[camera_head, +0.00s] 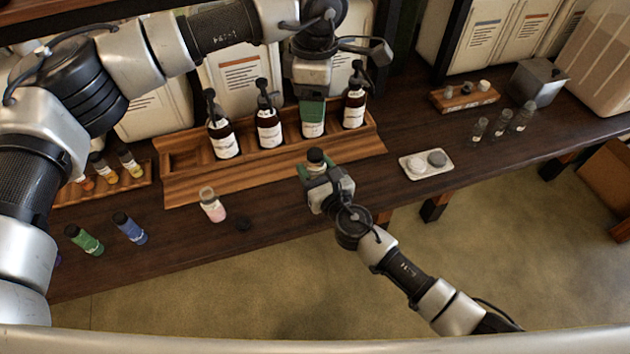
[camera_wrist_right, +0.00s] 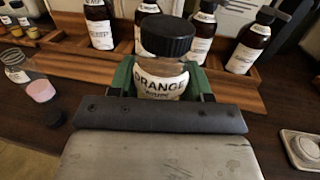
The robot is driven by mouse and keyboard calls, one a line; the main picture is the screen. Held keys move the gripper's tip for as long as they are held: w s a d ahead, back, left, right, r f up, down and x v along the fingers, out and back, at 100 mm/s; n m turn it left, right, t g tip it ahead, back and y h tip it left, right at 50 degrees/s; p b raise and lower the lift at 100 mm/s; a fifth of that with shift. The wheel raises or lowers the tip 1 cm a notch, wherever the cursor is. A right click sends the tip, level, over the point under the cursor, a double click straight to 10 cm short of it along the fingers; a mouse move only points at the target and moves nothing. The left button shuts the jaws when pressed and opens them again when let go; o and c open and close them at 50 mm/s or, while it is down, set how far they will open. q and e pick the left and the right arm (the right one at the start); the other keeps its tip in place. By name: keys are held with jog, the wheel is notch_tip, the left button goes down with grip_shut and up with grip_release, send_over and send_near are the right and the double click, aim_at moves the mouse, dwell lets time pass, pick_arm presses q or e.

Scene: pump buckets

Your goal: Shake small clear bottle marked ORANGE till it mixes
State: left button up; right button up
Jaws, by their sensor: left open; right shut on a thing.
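The small clear bottle marked ORANGE (camera_wrist_right: 165,80) has a black cap and stands between the green fingers of my right gripper (camera_wrist_right: 160,85), which is shut on it. In the head view the bottle's dark cap (camera_head: 316,156) shows above my right gripper (camera_head: 316,170), in front of the wooden rack. The liquid inside is mostly hidden by the label and fingers. My left gripper (camera_head: 312,112) is open and points down over the rack, among the dark pump bottles.
The wooden rack (camera_head: 280,160) holds several dark pump bottles (camera_head: 268,122). An uncapped bottle with pink contents (camera_head: 211,205) stands near a loose black cap (camera_head: 243,224). Green (camera_head: 85,240) and blue (camera_head: 130,229) bottles are at left. A white tray (camera_head: 425,164) lies at right.

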aim_at(314, 153)
pick_arm(q)
notch_tip(314, 153, up, 6)
jog(key=p, duration=0.7)
pick_arm(e)
notch_tip(314, 153, up, 6)
jog(key=shift+s+r, duration=0.1)
notch_tip(314, 153, down, 7)
jog(key=b, duration=0.6)
jog(key=shift+b, duration=0.4)
pick_arm(q)
notch_tip(314, 153, down, 6)
jog(key=shift+f, duration=0.15)
pick_arm(e)
jog(key=shift+r, duration=0.2)
pick_arm(q)
jog(key=shift+s, duration=0.1)
